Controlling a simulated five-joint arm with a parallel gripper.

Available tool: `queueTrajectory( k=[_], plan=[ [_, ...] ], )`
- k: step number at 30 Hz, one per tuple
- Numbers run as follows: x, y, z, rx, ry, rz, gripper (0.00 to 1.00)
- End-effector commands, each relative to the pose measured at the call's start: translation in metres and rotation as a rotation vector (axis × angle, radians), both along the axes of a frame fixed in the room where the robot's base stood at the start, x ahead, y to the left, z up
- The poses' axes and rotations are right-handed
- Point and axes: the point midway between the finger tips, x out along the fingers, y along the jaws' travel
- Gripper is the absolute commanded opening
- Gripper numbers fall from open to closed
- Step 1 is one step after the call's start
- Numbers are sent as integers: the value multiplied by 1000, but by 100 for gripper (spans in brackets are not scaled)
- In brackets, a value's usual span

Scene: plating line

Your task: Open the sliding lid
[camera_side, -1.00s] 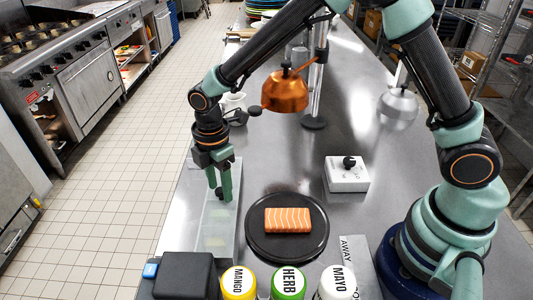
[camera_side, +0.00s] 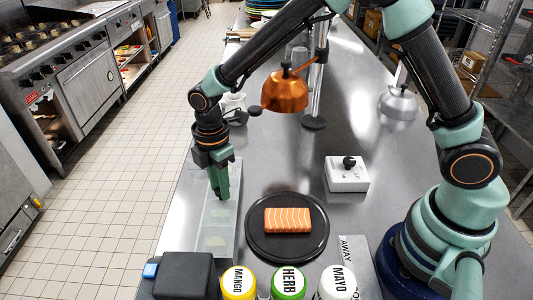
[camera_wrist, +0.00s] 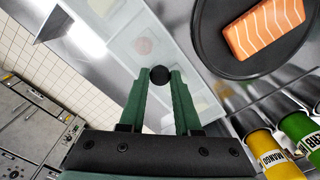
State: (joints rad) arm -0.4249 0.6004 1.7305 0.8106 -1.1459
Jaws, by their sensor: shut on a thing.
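A long translucent container with a sliding lid (camera_side: 214,243) stands on the steel counter, left of the black plate. It also shows in the wrist view (camera_wrist: 122,40), with pale contents seen faintly through it. A round black knob (camera_wrist: 160,75) sits on the lid. My gripper (camera_side: 222,196) points down over the container. In the wrist view my gripper (camera_wrist: 160,78) has its two green fingertips closed on either side of the knob. The knob is hidden by the fingers in the side view. I cannot tell how far the lid is slid.
A black plate (camera_side: 258,246) with a salmon block (camera_side: 288,220) is close on the right. MANGO (camera_side: 238,283), HERB (camera_side: 288,283) and MAYO (camera_side: 337,283) bottles and a black box (camera_side: 185,277) stand in front. A copper lamp (camera_side: 285,92) hangs behind; a white knob box (camera_side: 347,174) is farther right.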

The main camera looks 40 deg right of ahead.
Motion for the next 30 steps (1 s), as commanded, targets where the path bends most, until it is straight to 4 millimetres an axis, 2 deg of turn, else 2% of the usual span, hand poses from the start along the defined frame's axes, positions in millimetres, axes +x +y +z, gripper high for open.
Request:
queueTrajectory(
  k=[20, 30],
  plan=[
    [2, 1, 1, 0, 0, 0, 0],
    [33, 33, 1, 2, -4, 2, 0]
  ],
)
